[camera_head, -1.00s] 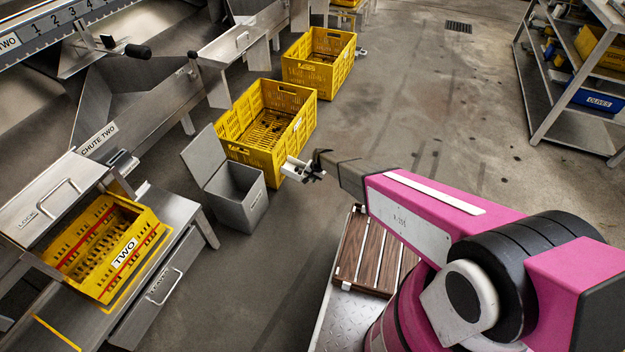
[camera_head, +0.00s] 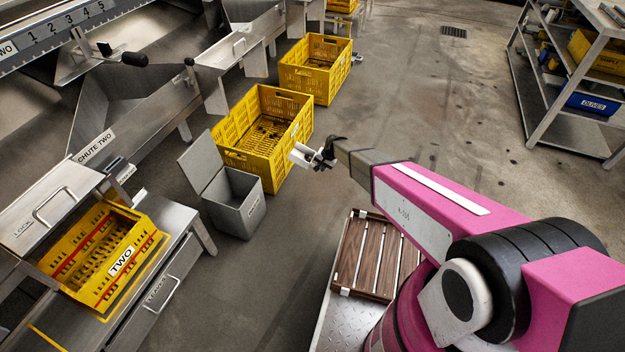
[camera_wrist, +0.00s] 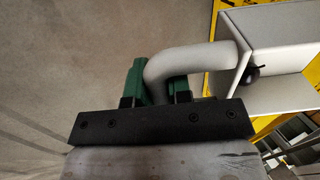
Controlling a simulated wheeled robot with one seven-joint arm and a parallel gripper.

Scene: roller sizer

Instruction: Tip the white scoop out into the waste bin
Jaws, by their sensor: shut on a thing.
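My gripper (camera_head: 326,158) is shut on the curved handle of the white scoop (camera_head: 303,155), held in the air at the near corner of a yellow crate. In the wrist view, the green fingers (camera_wrist: 160,88) close around the white handle, and the scoop's pale flat walls (camera_wrist: 285,35) are at the upper right. A small dark round thing (camera_wrist: 256,72) shows at the scoop's handle end. A grey bin (camera_head: 237,205), seemingly the waste bin, stands on the floor left of and below the scoop in the picture. Its lid is raised; its bottom is hard to see.
The yellow crate (camera_head: 226,157) stands just behind the bin, with another yellow crate (camera_head: 281,81) farther back. A metal stand holding yellow crate TWO (camera_head: 150,246) is left of the bin. A shelf rack (camera_head: 533,118) stands far right.

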